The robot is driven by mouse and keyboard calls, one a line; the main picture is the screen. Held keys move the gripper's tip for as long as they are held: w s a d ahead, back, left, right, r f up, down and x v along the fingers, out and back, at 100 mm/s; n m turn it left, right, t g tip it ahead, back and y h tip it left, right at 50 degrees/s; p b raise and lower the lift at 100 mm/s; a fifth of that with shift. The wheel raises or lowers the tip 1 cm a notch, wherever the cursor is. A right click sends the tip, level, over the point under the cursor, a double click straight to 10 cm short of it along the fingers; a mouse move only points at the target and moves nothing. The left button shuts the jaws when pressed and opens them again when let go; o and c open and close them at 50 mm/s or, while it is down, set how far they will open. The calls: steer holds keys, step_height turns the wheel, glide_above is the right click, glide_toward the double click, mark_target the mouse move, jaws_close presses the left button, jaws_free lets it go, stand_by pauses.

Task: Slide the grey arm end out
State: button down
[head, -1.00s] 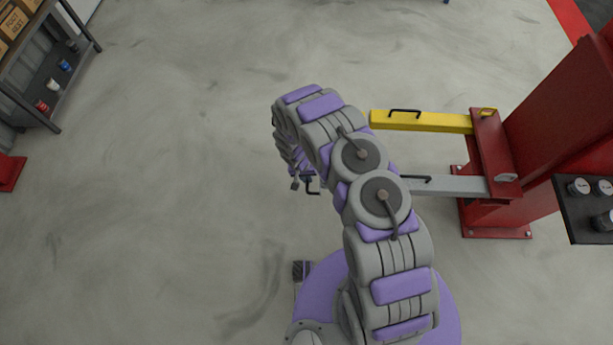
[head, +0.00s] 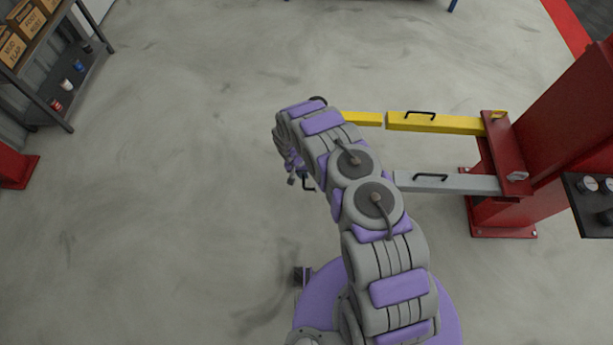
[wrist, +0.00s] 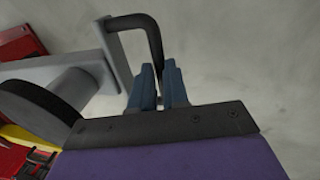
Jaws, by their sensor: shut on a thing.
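The grey lift arm (head: 460,184) reaches left from the red post in the head view. Its left part is hidden behind my own arm. In the wrist view the grey arm end (wrist: 55,68) carries a plate with a bent black handle (wrist: 150,38). My gripper (wrist: 158,82) has its blue fingers closed around the lower end of this handle. In the head view my gripper is mostly hidden under my arm, and a bit of the black handle (head: 309,184) shows beside it.
A yellow lift arm (head: 450,123) runs behind the grey one, with a yellow end piece (head: 362,119) at its left. The red post (head: 550,130) and a dark gauge panel (head: 590,205) stand at right. A shelf (head: 45,60) is at upper left.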

steer(key=a, duration=0.6)
steer(key=shift+a, duration=0.2)
steer(key=c, duration=1.1)
jaws_free()
steer(key=shift+w+d, duration=0.1)
steer(key=shift+d, duration=0.45)
steer(key=shift+a, duration=0.15)
steer(key=a+r+p, duration=0.1)
steer(key=r, duration=0.4)
steer(key=a+r+p, duration=0.1)
steer(key=r, duration=0.5)
steer(key=a+r+p, duration=0.1)
steer(key=r, duration=0.5)
steer(key=shift+w, duration=0.1)
